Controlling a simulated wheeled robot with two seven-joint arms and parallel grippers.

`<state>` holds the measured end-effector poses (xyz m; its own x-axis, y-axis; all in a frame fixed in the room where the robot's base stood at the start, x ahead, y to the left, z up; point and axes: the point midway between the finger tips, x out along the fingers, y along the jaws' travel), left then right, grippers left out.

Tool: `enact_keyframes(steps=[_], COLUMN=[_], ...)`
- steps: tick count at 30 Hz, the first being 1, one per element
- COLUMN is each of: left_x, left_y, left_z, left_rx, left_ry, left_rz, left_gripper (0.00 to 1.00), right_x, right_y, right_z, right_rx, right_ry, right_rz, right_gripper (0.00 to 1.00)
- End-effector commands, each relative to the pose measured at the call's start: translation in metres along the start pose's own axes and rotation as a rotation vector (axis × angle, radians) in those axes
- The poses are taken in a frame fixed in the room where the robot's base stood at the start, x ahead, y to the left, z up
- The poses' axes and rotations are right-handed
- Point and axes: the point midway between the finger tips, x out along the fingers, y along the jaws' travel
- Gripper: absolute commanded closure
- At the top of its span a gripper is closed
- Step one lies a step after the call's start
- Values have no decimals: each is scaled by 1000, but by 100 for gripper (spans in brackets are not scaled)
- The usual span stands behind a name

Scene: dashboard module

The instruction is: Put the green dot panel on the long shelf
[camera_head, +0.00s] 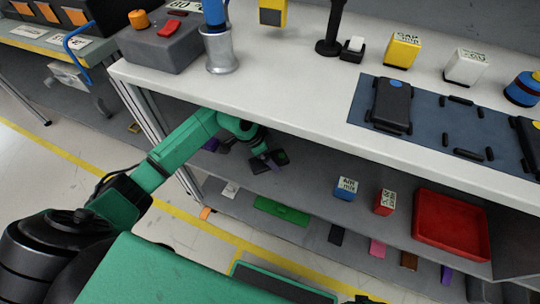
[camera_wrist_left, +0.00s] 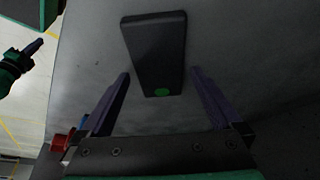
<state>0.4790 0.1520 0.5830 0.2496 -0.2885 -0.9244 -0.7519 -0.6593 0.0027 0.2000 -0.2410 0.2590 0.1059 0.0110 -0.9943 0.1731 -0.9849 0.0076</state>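The green dot panel, a dark flat block with a green dot at one end, lies on the grey shelf (camera_head: 310,172) under the white worktop. It shows in the head view (camera_head: 282,157), small and partly hidden by the gripper, and in the left wrist view (camera_wrist_left: 157,50). My left gripper (camera_wrist_left: 160,73) reaches under the worktop; its purple fingers are apart on either side of the panel's green-dot end, with gaps visible. I cannot tell which surface is the long shelf. What seems to be my right gripper (camera_wrist_left: 30,48) shows at the wrist view's left edge, its opening unclear.
The worktop (camera_head: 290,95) edge overhangs my left arm. A blue box (camera_head: 345,189), a red box (camera_head: 384,202) and a red tray (camera_head: 452,225) stand right on the grey shelf. A dark panel with a blue dot (camera_head: 392,104) lies on the worktop mat.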

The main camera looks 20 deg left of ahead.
Motion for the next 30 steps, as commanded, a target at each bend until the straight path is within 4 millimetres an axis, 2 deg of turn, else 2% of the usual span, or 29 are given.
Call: enact_keyframes(steps=[8, 10, 14, 15, 21, 27, 30], left_x=[-4, -11, -37, -36, -54, -69, -74], left_y=[0, -1, -1, -1, -1, 0, 0], left_z=[0, 0, 0, 15, 61, 95, 105], left_rx=[0, 0, 1, -2, -2, -1, -1], left_ry=[0, -1, -1, -7, -8, -7, -5], left_rz=[-1, -2, -4, -1, 0, 1, 2], left_gripper=[0, 0, 0, 0, 0, 0, 0], right_x=[-1, -3, 2, 4, 4, 4, 5], right_y=[0, 0, 1, 1, 1, 1, 2], right_z=[0, 0, 15, 15, 18, 20, 25], right_rx=[-1, -2, -8, -8, -9, -10, -12], right_ry=[2, 4, -5, -4, -4, -3, -8], right_rz=[0, 0, 2, 2, 2, 2, 3], right_gripper=[100, 100, 100, 100, 100, 100, 100])
